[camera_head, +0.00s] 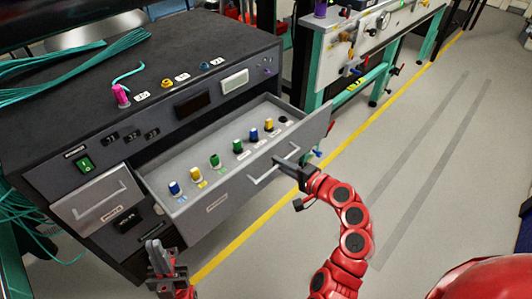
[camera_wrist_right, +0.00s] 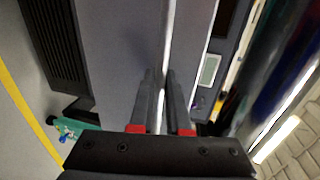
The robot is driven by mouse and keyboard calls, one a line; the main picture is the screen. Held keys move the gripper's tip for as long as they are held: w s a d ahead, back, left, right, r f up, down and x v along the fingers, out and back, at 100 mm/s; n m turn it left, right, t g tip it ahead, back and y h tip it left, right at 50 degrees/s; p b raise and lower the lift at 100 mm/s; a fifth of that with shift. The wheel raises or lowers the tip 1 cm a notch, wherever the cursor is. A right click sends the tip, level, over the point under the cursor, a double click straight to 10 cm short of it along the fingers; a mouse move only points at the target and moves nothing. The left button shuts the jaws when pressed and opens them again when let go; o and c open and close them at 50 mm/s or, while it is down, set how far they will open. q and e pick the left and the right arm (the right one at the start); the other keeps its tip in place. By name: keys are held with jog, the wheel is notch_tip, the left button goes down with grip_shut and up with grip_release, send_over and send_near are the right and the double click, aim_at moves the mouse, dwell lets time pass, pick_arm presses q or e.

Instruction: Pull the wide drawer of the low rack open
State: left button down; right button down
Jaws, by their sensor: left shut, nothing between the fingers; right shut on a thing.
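The wide drawer (camera_head: 228,193) of the low rack (camera_head: 60,165) stands pulled out, its inside open to view. Its pale bar handle (camera_head: 262,177) is on the front panel. My right gripper (camera_head: 283,162) is shut on this handle near its right end. In the right wrist view, the fingers (camera_wrist_right: 161,88) close on a thin pale bar, with the grey drawer front beside it. My left gripper (camera_head: 156,250) is shut and empty, low in front of the rack, left of the drawer and apart from it.
Several coloured connectors (camera_head: 214,161) stand in a row in the drawer. A smaller drawer (camera_head: 98,198) with its own handle is at the left. Teal cables (camera_head: 100,65) lie on the rack top. A bench (camera_head: 350,50) stands behind; the floor (camera_head: 430,130) to the right is clear.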

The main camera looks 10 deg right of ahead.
jog(key=shift+v, duration=0.9)
jog(key=shift+f, duration=0.25)
jog(key=c, duration=1.2)
grip_release()
jog(key=shift+o, duration=0.2)
jog(key=p+v, duration=0.2)
jog(key=v, duration=1.5)
jog(key=shift+s+d, duration=0.15)
jog(key=shift+d, duration=0.05)
